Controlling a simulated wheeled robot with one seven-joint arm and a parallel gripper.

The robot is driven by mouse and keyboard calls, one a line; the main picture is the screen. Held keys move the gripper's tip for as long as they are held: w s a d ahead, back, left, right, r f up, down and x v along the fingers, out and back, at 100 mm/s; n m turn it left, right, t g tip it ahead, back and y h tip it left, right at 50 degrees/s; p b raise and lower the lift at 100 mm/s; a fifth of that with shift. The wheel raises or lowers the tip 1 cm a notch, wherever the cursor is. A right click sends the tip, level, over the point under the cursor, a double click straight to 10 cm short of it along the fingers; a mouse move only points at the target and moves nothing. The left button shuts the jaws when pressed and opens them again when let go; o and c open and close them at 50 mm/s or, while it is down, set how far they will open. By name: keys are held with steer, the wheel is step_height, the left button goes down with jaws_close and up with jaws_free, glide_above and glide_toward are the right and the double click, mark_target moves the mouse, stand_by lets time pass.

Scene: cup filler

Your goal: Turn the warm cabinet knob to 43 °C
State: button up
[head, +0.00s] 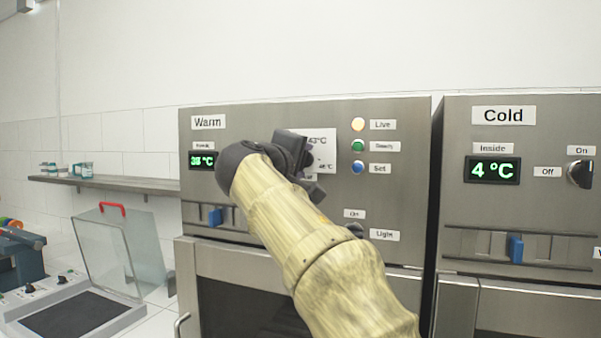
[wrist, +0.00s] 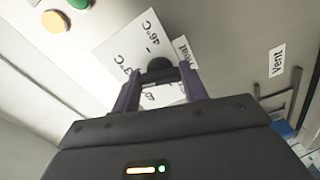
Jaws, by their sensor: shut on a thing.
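The warm cabinet (head: 200,137) stands in the middle of the head view, with a green display (head: 202,160) that seems to read in the thirties °C; its last digit is unclear. A white dial card (head: 323,150) on its panel shows 43 °C at the top and 46 °C lower right. It also shows turned in the wrist view (wrist: 112,48). The black knob (wrist: 160,66) sits between my fingers in the wrist view. My gripper (head: 305,158) is shut on this knob. In the head view my gripper hides the knob, and its pointer cannot be read.
Yellow, green and blue lights (head: 358,146) sit right of the card. A blue slider (head: 215,216) is at lower left, labelled Vent (wrist: 277,61) in the wrist view. The cold cabinet (head: 535,215) stands close on the right. A shelf and a clear-lidded device (head: 105,250) are left.

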steer(key=shift+f+m+b, duration=0.2)
steer(key=shift+m+b, duration=0.3)
steer(key=shift+m, duration=0.7)
steer(key=o, duration=1)
steer(key=shift+r, duration=0.1)
steer(key=b+v, duration=0.4)
steer(key=v, duration=1.3)
steer(key=shift+s, duration=0.2)
